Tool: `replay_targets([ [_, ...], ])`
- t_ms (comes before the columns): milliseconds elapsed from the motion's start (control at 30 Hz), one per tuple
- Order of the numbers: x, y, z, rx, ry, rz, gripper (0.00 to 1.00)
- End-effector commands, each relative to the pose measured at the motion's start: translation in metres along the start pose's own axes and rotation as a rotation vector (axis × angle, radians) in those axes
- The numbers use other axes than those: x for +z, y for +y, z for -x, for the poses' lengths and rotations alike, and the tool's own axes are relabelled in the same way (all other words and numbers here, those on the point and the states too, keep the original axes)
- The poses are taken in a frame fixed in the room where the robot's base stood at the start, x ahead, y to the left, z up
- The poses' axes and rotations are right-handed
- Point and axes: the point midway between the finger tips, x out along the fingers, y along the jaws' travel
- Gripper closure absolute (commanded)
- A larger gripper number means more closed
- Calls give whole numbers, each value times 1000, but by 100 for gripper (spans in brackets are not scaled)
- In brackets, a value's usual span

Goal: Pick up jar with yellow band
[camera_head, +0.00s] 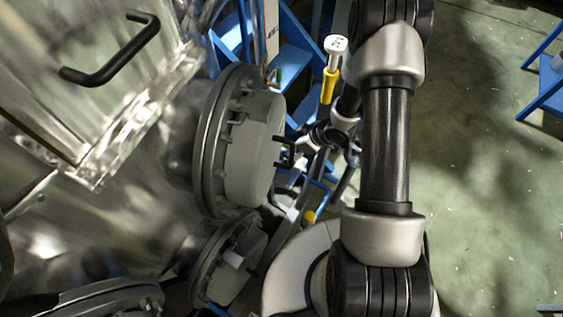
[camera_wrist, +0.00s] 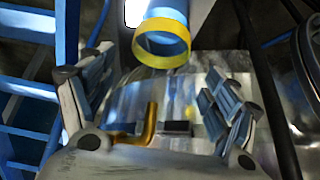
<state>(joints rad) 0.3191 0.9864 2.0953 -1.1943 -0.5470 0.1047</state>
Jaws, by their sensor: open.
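In the wrist view a cylinder with a yellow band, which looks like the jar (camera_wrist: 163,24), is at the top centre. Its upper part is bluish and cut off by the frame edge, and the yellow band rings its lower end. My gripper (camera_wrist: 158,78) is open, with one finger on each side of the picture. The jar appears beyond the fingertips, roughly between them, and the gripper does not hold it. I cannot tell the exact gap. In the head view I cannot identify the jar with certainty.
A large metal vessel with round flanges (camera_head: 210,140) fills the left of the head view. A white-topped yellow post (camera_head: 329,85) stands by blue steps (camera_head: 295,62). Blue steps (camera_wrist: 25,85) also show in the wrist view. Open green floor (camera_head: 490,170) lies right of my arm.

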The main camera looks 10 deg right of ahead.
Motion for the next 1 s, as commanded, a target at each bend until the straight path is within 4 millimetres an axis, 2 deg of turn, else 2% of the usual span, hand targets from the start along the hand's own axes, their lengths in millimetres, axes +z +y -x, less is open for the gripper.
replay_targets([
  [33, 2, -1, -13, -1, -1, 1, 19],
  [100, 2, 0, -22, -1, -1, 1, 19],
  [400, 3, 0, -39, 1, -1, 0, 19],
  [600, 13, 0, -69, 0, -1, 0, 19],
  [700, 10, 0, -82, 0, -1, 2, 19],
  [967, 9, 1, -83, 2, -1, 0, 19],
  [1000, 9, 1, -83, 2, -1, 0, 22],
])
